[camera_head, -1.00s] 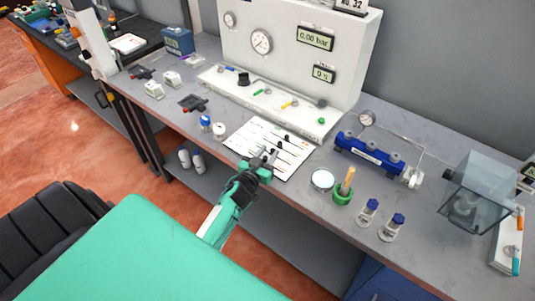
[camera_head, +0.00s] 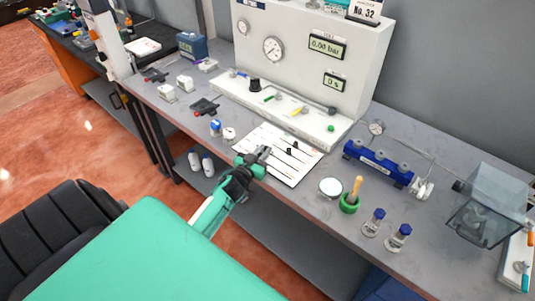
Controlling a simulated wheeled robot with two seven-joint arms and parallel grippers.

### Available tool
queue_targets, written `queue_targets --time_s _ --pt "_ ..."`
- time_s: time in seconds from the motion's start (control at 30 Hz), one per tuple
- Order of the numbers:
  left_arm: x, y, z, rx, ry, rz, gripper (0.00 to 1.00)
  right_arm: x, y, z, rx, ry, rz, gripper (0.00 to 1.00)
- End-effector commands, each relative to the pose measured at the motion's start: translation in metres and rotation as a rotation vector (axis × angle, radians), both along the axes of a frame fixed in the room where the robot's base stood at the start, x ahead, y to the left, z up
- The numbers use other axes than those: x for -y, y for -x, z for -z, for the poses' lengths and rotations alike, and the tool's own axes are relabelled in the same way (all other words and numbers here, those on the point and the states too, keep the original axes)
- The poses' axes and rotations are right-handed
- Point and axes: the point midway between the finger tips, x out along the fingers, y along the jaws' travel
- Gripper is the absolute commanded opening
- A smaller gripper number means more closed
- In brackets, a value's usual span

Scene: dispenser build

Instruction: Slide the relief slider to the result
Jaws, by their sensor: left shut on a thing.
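A white slider board (camera_head: 292,174) with several dark lines across it lies at the front edge of the bench, below the test panel. Two black slider knobs (camera_head: 295,145) show on its right half; the labels are too small to read. My left gripper (camera_head: 264,152) is over the board's left part, with its fingertips down at the board. It is shut on a small slider knob that the fingers hide, so I cannot tell its exact place on its line. My right gripper is not in view.
The white test panel (camera_head: 305,62) stands behind the board, reading 0.00 bar. A blue-capped bottle (camera_head: 215,127) and a white-topped one (camera_head: 229,134) stand close left of the gripper.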

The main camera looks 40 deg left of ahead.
Motion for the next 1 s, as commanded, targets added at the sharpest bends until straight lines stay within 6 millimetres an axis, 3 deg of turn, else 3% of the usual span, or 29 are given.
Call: queue_targets --time_s 0.03,0.17,0.2,0.3,0.83,1.0 --pt "-0.008 0.0 -0.003 0.001 -0.005 -0.013 0.0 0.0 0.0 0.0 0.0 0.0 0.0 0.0" --pt "-0.009 -0.001 -0.004 0.002 -0.006 -0.015 0.0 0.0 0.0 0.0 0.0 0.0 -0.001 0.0" --pt "-0.009 -0.001 -0.004 0.002 -0.006 -0.015 0.24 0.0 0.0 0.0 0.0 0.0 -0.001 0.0" --pt "-0.009 -0.001 -0.004 0.002 -0.006 -0.014 0.39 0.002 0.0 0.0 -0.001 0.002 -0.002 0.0" --pt "-0.005 0.0 -0.002 0.0 -0.004 -0.009 0.39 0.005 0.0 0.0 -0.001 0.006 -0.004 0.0" --pt "-0.004 0.012 0.0 -0.001 -0.004 -0.008 0.39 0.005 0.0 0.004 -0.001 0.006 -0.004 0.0"
